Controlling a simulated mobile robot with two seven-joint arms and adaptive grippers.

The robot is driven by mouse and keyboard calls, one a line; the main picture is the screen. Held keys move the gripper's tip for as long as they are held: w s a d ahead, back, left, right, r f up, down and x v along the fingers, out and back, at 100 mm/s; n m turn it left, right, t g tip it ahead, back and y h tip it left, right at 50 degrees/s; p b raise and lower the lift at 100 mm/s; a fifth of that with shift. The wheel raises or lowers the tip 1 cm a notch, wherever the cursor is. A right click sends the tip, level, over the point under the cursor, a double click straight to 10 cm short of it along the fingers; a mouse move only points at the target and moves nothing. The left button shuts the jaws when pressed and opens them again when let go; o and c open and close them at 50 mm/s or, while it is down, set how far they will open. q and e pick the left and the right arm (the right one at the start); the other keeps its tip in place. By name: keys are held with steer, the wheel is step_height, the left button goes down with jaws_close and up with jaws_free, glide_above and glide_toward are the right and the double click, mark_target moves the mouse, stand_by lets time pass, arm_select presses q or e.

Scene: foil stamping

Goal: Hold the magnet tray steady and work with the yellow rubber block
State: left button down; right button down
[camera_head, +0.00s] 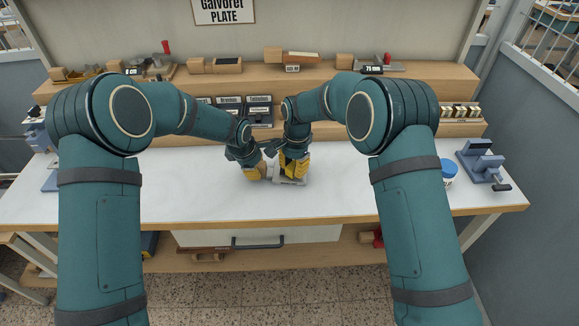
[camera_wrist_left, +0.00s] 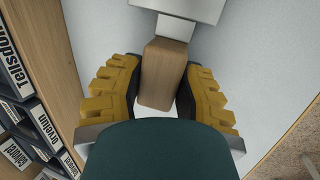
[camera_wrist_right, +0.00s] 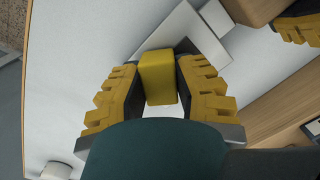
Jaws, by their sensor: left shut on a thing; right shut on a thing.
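The magnet tray (camera_head: 291,182) lies on the white bench top, a flat grey plate with a wooden handle. The tray shows at the top of the left wrist view (camera_wrist_left: 185,8), with its wooden handle (camera_wrist_left: 164,70) below. My left gripper (camera_head: 256,172) is shut on this handle, one yellow-padded finger on each side. The yellow rubber block (camera_wrist_right: 158,75) is between the fingers of my right gripper (camera_head: 293,168), which is shut on it. The block is over or beside the tray (camera_wrist_right: 190,36); I cannot tell whether they touch. In the head view my grippers mostly hide the block.
A wooden shelf (camera_head: 340,70) with wooden blocks and small devices runs along the back. Labelled dark boxes (camera_head: 230,103) stand behind my grippers. At the right are a blue-grey device (camera_head: 480,160) and a blue-lidded jar (camera_head: 449,168). The front bench top is clear.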

steer(key=shift+w+d+r, duration=0.25)
steer(key=shift+d+r, duration=0.1)
steer(key=shift+r, duration=0.25)
steer(key=shift+s+d+f, duration=0.15)
steer(key=shift+d, duration=0.7)
steer(key=shift+s+d+f, duration=0.1)
steer(key=shift+s+d, duration=0.05)
steer(key=shift+d, duration=0.65)
steer(key=shift+s+a+r, duration=0.1)
steer(key=shift+a+r, duration=0.1)
steer(key=shift+r, duration=0.9)
steer(key=shift+s+a+r, duration=0.1)
steer(key=shift+a+r, duration=0.05)
steer(key=shift+r, duration=0.95)
steer(key=shift+a+r, duration=0.1)
steer(key=shift+r, duration=0.8)
steer(key=shift+r, duration=0.1)
step_height(320, 180, up, 3)
steer(key=shift+s+f, duration=0.1)
steer(key=shift+s, duration=0.05)
